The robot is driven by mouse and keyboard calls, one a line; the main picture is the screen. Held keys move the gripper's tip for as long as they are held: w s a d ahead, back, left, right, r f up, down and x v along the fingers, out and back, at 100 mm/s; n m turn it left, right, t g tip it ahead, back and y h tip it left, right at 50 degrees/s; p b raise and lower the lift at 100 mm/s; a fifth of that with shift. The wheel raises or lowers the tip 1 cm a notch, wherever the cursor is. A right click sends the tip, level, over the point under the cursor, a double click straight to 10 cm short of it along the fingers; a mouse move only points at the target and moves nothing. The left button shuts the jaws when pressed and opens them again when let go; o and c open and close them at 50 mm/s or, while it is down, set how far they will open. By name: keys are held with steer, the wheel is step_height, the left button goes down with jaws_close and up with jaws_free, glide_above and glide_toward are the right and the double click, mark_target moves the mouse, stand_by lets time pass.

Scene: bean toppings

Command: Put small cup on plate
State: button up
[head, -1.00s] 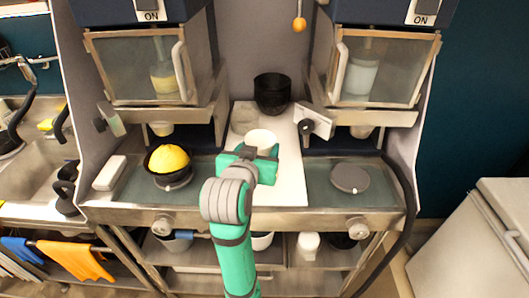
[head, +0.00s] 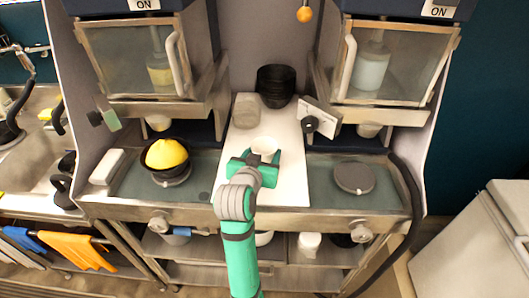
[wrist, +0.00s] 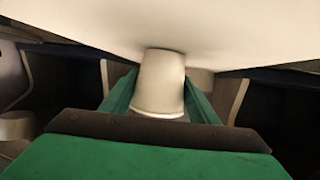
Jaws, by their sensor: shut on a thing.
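A small white cup (head: 264,146) is at my gripper (head: 262,159), over the white board in the middle of the counter. In the wrist view the cup (wrist: 160,82) stands between the green fingers, and my gripper (wrist: 160,98) is shut on it. The fingers hide part of its sides. I cannot tell whether its base touches the board. A round grey plate-like disc (head: 354,178) lies on the right counter; I cannot tell if it is the task's plate. A broad pale surface fills the top of the wrist view.
The white board (head: 290,188) has free room at front right. A dark bowl (head: 275,86) and a grey block (head: 246,110) stand behind. A dark bowl with a yellow heap (head: 166,154) is at left. A white tilted box (head: 320,117) and machine housings flank the board.

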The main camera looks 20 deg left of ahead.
steer(key=shift+s+a, duration=0.15)
steer(key=shift+s, duration=0.05)
steer(key=o, duration=1.1)
steer(key=shift+f, duration=0.1)
steer(key=shift+c, duration=0.2)
steer(key=v, duration=0.9)
steer(key=shift+s, duration=0.45)
steer(key=shift+o, duration=0.4)
steer(key=shift+s, duration=0.4)
steer(key=shift+w, duration=0.1)
